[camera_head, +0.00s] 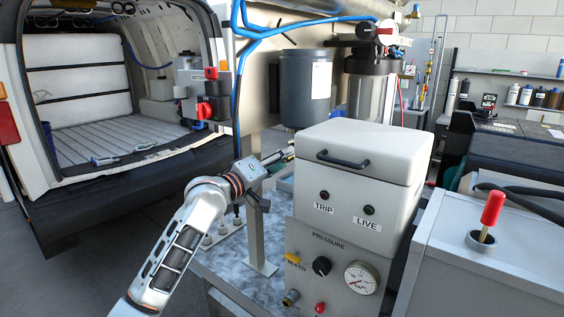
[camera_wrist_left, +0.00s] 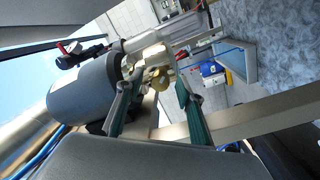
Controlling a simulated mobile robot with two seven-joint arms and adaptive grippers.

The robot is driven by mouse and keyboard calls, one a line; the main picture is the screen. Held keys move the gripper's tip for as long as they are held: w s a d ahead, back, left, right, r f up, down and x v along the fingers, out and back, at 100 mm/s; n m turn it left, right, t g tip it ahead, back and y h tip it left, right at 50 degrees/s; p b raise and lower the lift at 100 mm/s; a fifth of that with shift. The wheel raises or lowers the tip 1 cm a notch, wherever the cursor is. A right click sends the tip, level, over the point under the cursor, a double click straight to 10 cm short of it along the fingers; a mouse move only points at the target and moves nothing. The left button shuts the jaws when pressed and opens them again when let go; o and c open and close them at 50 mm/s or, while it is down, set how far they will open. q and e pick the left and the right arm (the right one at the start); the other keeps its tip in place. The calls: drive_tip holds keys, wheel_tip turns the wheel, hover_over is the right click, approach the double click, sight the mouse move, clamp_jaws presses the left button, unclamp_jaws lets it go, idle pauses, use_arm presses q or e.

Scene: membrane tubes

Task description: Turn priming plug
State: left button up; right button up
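A brass plug-like fitting (camera_wrist_left: 158,77) shows in the left wrist view, joined to a pale pipe body (camera_wrist_left: 148,48) beside a dark grey cylinder (camera_wrist_left: 85,97). I take it for the priming plug. My left gripper (camera_wrist_left: 154,88) has its two green-lined fingers apart, one on each side of the brass fitting. I see no clear contact between finger and fitting. In the head view the left gripper (camera_head: 285,155) reaches behind the white pressure unit (camera_head: 362,150), below the hanging dark tank (camera_head: 305,88). The plug cannot be made out there. My right gripper is not in view.
The pressure unit, with its gauge (camera_head: 361,277) and black knob (camera_head: 321,266), stands close right of my left gripper. A metal post (camera_head: 254,235) rises from the bench beside the wrist. Blue hoses (camera_head: 258,34) run above. An open van (camera_head: 110,120) is at left.

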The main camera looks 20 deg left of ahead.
use_arm(q)
drive_tip(key=v, duration=1.2)
drive_tip(key=shift+f, duration=0.1)
